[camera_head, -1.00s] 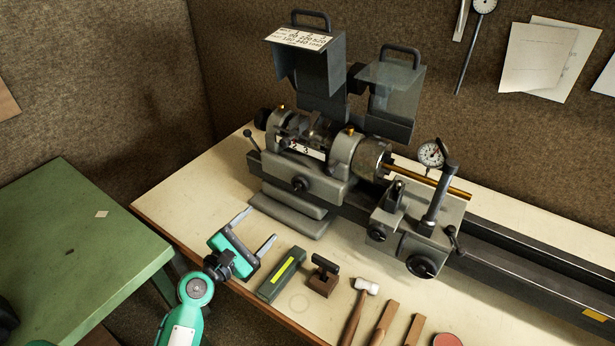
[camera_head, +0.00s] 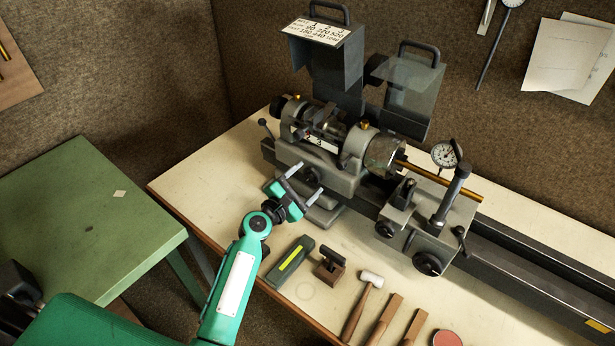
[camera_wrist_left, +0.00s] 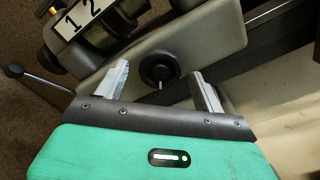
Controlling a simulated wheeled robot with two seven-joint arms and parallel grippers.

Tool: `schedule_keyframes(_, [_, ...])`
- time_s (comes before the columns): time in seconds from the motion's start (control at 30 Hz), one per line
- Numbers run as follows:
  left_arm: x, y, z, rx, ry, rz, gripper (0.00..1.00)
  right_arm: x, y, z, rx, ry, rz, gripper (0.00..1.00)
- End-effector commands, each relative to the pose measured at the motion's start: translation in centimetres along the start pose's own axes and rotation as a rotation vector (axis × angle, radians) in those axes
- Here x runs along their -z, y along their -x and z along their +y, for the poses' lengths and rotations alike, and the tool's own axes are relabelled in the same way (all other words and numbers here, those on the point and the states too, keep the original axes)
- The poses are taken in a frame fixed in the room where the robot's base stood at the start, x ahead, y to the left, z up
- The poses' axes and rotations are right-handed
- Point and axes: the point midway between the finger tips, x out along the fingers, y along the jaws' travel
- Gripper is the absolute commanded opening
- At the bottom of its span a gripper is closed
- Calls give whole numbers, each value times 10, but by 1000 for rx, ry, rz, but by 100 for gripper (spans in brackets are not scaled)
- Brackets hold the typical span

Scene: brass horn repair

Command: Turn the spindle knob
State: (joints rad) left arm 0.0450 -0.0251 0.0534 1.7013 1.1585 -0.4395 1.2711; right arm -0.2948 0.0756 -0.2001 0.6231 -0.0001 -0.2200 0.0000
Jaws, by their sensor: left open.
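In the left wrist view a round black knob (camera_wrist_left: 158,68) with a pale pointer mark sits on the grey front face of the lathe headstock (camera_wrist_left: 205,35). My left gripper (camera_head: 307,180) is open and empty, in front of the headstock (camera_head: 310,165) in the head view. Its two grey fingers point at the headstock, and in the wrist view the knob lies between the fingertips, one on each side. I cannot tell whether they touch anything. The knob is hard to make out behind the gripper in the head view. My right gripper is not in view.
A number strip (camera_wrist_left: 80,18) and a lever with a black ball (camera_wrist_left: 14,70) are nearby. The carriage (camera_head: 425,220) stands right. A green case (camera_head: 289,262), a dark block (camera_head: 331,264) and a mallet (camera_head: 363,300) lie in front. A green table (camera_head: 90,215) stands left.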

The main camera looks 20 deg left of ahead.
Motion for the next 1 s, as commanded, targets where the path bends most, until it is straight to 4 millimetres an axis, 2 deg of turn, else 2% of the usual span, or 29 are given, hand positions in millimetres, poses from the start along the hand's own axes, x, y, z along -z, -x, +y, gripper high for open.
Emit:
schedule_keyframes(0.17, [0,-10,0,0,0,0,70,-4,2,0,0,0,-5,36])
schedule_keyframes(0.43, [0,-11,0,0,0,0,70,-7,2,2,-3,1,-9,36])
schedule_keyframes(0.67, [0,-11,0,0,0,0,25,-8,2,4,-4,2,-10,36])
schedule_keyframes(1.0, [1,-11,-1,0,-43,0,25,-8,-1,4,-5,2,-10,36])
